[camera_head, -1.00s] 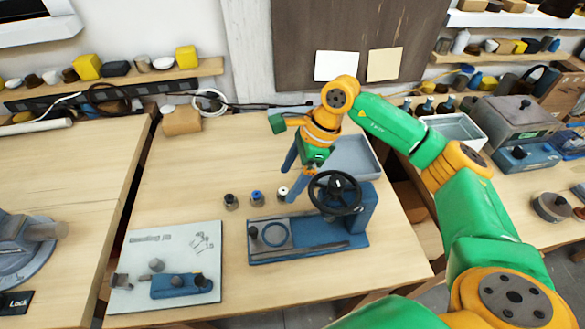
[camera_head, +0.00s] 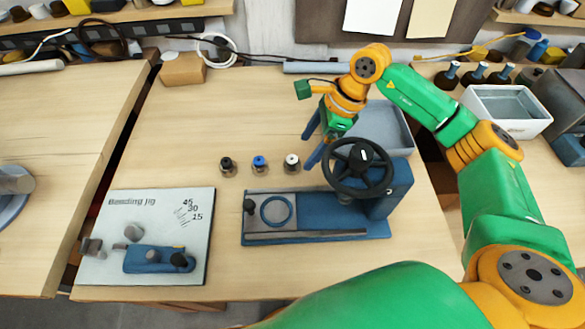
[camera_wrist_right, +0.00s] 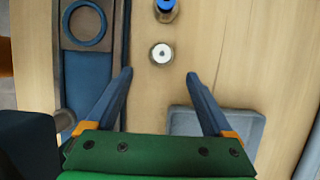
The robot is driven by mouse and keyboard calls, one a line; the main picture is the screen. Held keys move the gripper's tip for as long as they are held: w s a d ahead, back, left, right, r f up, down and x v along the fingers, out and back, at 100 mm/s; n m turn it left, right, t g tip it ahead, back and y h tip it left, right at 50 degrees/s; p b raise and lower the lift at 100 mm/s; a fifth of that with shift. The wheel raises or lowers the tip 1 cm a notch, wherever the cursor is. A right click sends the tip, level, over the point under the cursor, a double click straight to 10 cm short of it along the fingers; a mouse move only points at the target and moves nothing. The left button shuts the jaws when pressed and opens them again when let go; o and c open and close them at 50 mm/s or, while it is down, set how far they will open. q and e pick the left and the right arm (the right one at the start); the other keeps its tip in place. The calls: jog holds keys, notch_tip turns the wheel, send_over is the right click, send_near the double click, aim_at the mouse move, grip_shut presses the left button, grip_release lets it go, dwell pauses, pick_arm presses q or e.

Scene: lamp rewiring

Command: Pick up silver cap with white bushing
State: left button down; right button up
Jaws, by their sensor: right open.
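The silver cap with white bushing (camera_head: 292,163) stands on the table at the right end of a short row of caps. It also shows in the right wrist view (camera_wrist_right: 162,54), just beyond and between the fingertips. My right gripper (camera_head: 310,148) is open and empty, close to the right of the cap. In the right wrist view my right gripper (camera_wrist_right: 160,74) has its blue fingers spread wide, with bare table between them. Beside it stand a cap with a blue bushing (camera_head: 260,164) and one with a dark bushing (camera_head: 227,166). My left gripper is not in view.
A blue fixture (camera_head: 320,225) with a black handwheel (camera_head: 358,167) stands close in front of the gripper. A grey tray (camera_head: 398,127) lies just behind it. A bending jig board (camera_head: 120,215) is at the front left. The table left of the caps is clear.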

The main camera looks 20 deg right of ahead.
aim_at(297, 161)
jog(key=p+x, duration=0.2)
jog(key=x, duration=0.3)
jog(key=shift+w+a+f+p, duration=0.1)
jog(key=shift+a+f+p, duration=0.1)
jog(key=shift+a+p, duration=0.15)
jog(key=shift+w+f, duration=0.1)
jog(key=shift+f, duration=0.25)
grip_shut()
